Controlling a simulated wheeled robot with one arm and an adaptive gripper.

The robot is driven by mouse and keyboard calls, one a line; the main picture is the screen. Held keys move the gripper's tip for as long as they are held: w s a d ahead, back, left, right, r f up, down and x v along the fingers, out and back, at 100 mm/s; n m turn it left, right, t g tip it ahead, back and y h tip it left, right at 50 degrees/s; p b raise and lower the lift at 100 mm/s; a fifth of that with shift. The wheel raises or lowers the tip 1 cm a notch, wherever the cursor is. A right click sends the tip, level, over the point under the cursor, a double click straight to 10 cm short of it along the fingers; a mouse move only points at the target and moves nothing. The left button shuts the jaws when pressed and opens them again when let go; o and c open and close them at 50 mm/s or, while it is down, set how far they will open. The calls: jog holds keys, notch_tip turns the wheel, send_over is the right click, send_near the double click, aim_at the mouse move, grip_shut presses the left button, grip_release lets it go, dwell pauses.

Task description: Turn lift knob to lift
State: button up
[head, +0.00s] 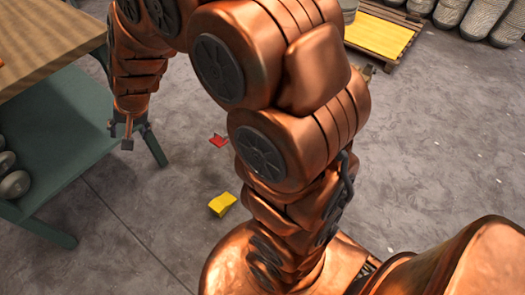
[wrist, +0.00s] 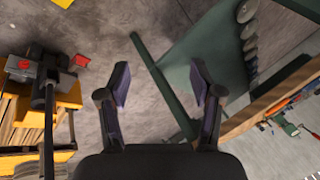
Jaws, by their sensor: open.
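My gripper (head: 128,132) hangs at the left in the head view, beside the green frame of the wooden table. In the wrist view my gripper (wrist: 160,78) has its two fingers spread apart with nothing between them. Floor and a green table leg show beyond the gap. I cannot make out a lift knob for certain in either view. A dark device with a black post (wrist: 47,85) stands left of the gripper in the wrist view, apart from the fingers. Whether it carries the knob is unclear. My arm covers much of the head view.
The wooden table top (head: 45,50) and its green lower shelf (head: 60,125) bound the left. Grey round weights (head: 14,184) lie on the shelf. A red piece (head: 218,140) and a yellow piece (head: 222,204) lie on the floor. A yellow-topped pallet (head: 375,38) stands at the back.

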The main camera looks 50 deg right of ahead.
jog(key=w+d+f+m+t+h+b, duration=0.1)
jog(key=w+d+f+m+t+b, duration=0.15)
jog(key=w+f, duration=0.4)
jog(key=w+d+f+m+t+h+b, duration=0.1)
jog(key=w+d+f+m+b, duration=0.25)
jog(key=w+f, duration=0.35)
jog(key=w+d+f+m+h+b, duration=0.3)
jog(key=d+f+m+h+b, duration=0.15)
jog(key=d+f, duration=0.65)
jog(key=w+d+f+m+h+b, duration=0.4)
jog(key=d+f+b, duration=0.2)
jog(key=d+f, duration=0.45)
jog(key=s+d+f+m+g+h+b, duration=0.45)
jog(key=s+d+f+b, duration=0.2)
jog(key=s+f, duration=0.4)
jog(key=s+d+f+m+g+h+b, duration=0.4)
jog(key=s+d+f+h+b, duration=0.15)
jog(key=s+d+f, duration=0.4)
jog(key=shift+s+d+f+b, duration=0.1)
jog(key=shift+d+f+b, duration=0.15)
jog(key=shift+d, duration=0.75)
jog(key=shift+d+f+b, duration=0.25)
jog(key=shift+d+f, duration=0.05)
jog(key=shift+d, duration=0.7)
jog(key=shift+s+d+f+b, duration=0.1)
jog(key=shift+d+f+b, duration=0.15)
jog(key=shift+d, duration=0.75)
